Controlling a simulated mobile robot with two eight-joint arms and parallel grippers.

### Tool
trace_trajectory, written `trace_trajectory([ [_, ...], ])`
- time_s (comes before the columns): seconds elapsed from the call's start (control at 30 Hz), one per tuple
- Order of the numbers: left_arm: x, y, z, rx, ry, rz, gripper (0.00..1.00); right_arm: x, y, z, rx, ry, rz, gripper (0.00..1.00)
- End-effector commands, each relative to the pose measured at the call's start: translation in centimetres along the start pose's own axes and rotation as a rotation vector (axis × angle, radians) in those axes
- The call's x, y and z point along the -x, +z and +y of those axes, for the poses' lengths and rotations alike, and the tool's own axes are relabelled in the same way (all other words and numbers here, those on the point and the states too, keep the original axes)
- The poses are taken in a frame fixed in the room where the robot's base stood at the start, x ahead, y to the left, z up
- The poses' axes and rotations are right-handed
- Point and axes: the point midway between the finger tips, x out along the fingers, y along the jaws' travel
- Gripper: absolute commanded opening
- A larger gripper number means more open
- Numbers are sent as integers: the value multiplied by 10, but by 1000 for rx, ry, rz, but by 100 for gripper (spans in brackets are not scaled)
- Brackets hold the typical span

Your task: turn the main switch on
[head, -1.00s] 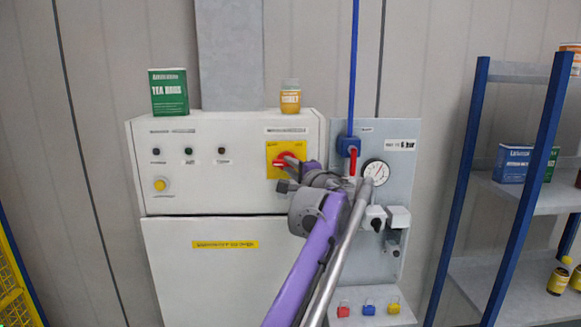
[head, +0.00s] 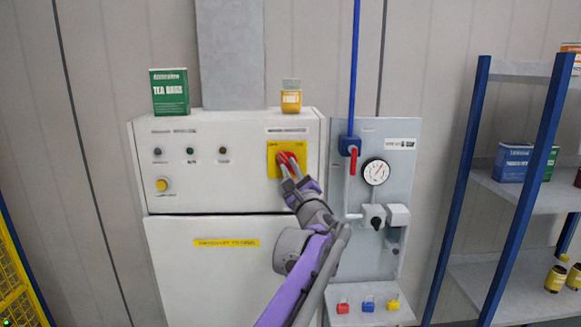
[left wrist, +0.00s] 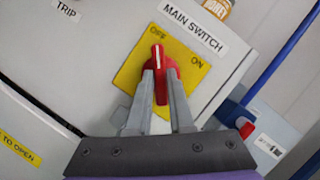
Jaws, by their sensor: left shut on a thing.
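The main switch is a red knob (head: 286,157) on a yellow plate (head: 272,169), at the upper right of the white cabinet's front. In the left wrist view the knob (left wrist: 160,52) has a white line, and its upper end points near the OFF mark. The ON mark is further right on the yellow plate (left wrist: 130,75). My left gripper (head: 290,172) reaches the knob from below right. In the left wrist view its two fingers (left wrist: 160,78) are shut on the knob, one on each side. My right gripper is not in view.
A green tea box (head: 169,92) and a honey jar (head: 291,97) stand on top of the cabinet (head: 215,185). A grey panel with a gauge (head: 375,171) and a red-handled valve (head: 352,160) is right of it. A blue-framed shelf (head: 500,72) stands further right.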

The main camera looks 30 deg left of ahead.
Motion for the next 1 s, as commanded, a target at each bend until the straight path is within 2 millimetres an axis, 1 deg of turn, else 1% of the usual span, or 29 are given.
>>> trace_trajectory([
  [0.5, -1, 2, 4, -430, -177, 0, 0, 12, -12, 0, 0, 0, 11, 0],
  [0.73, -1, 2, 5, -564, -233, 1, 0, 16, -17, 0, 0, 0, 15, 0],
  [1.0, -1, 2, 6, -647, -268, 1, 0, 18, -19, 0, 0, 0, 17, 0],
])
